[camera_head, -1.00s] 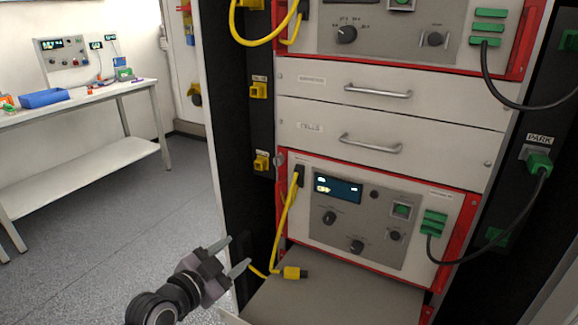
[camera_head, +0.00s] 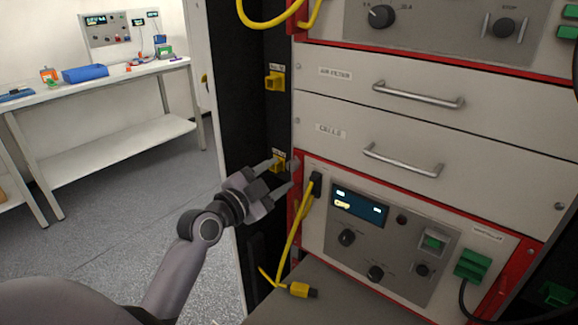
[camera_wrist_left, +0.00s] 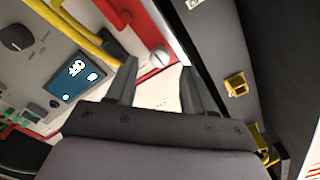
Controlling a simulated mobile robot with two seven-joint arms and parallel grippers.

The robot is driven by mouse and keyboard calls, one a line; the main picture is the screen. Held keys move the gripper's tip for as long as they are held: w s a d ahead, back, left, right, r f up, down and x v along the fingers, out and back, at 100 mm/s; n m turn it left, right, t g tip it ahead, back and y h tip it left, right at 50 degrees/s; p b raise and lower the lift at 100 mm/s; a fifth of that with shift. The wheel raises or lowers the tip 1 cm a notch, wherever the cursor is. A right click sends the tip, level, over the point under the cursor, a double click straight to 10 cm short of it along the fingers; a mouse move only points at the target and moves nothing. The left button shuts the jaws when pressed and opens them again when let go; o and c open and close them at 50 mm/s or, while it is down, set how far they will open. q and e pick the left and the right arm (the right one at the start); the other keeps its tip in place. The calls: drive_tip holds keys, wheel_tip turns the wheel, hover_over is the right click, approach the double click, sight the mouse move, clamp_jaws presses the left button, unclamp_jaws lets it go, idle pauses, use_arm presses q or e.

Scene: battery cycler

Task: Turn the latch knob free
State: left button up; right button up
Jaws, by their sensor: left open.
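The latch knob (camera_wrist_left: 159,56) is a small round silver-grey knob with a slot line, at the corner of the red frame in the left wrist view. It also shows in the head view (camera_head: 293,165) at the upper left corner of the lower red-framed unit (camera_head: 435,220). My left gripper (camera_head: 281,174) is open in front of that corner. In the left wrist view its fingers (camera_wrist_left: 158,67) stand apart, with the knob just beyond the gap between their tips. Contact cannot be told. My right gripper is not in view.
A yellow cable (camera_head: 288,240) runs down from a black plug close to my left fingers, its loose yellow plug (camera_head: 300,290) on the shelf. Yellow sockets (camera_head: 275,82) line the black post. Two drawers with handles (camera_head: 403,160) sit above. A workbench (camera_head: 100,80) stands far left.

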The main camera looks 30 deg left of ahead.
sight(290, 167)
use_arm(q)
drive_tip(key=shift+w+d, duration=0.2)
drive_tip(key=shift+w, duration=1.95)
drive_tip(key=shift+p, duration=0.3)
clamp_jaws()
